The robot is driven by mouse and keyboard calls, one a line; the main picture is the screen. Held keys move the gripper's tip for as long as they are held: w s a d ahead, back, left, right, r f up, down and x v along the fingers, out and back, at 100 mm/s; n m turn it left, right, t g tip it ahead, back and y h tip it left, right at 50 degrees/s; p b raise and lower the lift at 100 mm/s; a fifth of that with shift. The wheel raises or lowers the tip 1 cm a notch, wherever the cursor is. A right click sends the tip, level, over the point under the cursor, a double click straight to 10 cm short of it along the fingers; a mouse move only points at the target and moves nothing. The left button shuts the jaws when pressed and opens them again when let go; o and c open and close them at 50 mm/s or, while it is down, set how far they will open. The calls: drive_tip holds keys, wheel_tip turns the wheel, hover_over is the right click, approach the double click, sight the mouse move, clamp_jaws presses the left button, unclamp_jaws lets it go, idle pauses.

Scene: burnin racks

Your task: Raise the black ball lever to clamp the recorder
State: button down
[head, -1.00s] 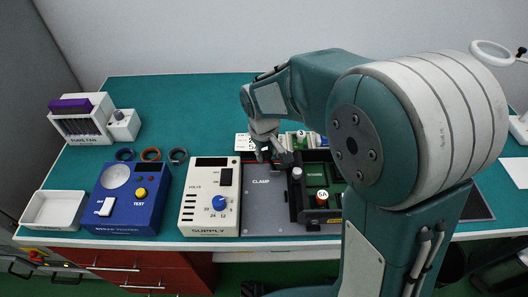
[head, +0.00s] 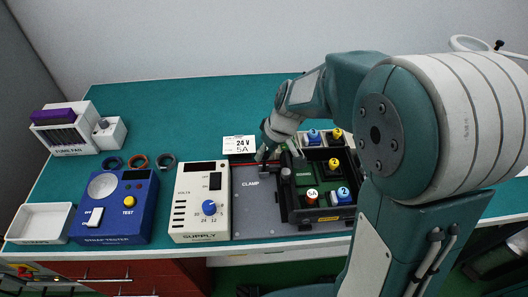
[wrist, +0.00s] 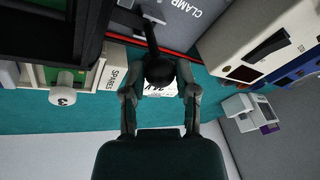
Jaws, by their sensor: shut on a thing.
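The lever's black ball (wrist: 160,70) sits at the end of a dark rod (wrist: 151,38) in the wrist view. My gripper (wrist: 160,92) is shut on the ball, with a finger on each side of it. In the head view my gripper (head: 268,154) is over the back of the grey CLAMP plate (head: 257,205), and the ball is hard to make out there. A black open-topped unit (head: 320,215), perhaps the recorder, stands right of the plate. It holds a green board and coloured numbered plugs. My arm hides part of its right side.
The cream SUPPLY box (head: 200,222) stands left of the plate, then the blue strap tester (head: 118,218) and a white tray (head: 42,222). A 24 V 5A card (head: 239,145) lies behind the plate.

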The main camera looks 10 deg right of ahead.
drive_tip(key=shift+c, duration=1.9)
unclamp_jaws()
drive_tip(key=shift+s+f, duration=0.1)
drive_tip(key=shift+f, duration=0.05)
drive_tip(key=shift+d, duration=0.1)
drive_tip(key=v, duration=1.2)
drive_tip(key=s+d+r+m+t+h, duration=0.1)
drive_tip(key=s+d+m+t, duration=0.1)
drive_tip(key=s, duration=0.6)
drive_tip(key=s+d+r+m+t+h, duration=0.2)
drive_tip(key=s+d+m, duration=0.1)
drive_tip(key=s, duration=0.6)
drive_tip(key=shift+s+d+m, duration=0.35)
drive_tip(key=shift+d+m, duration=0.05)
drive_tip(key=shift+m, duration=0.1)
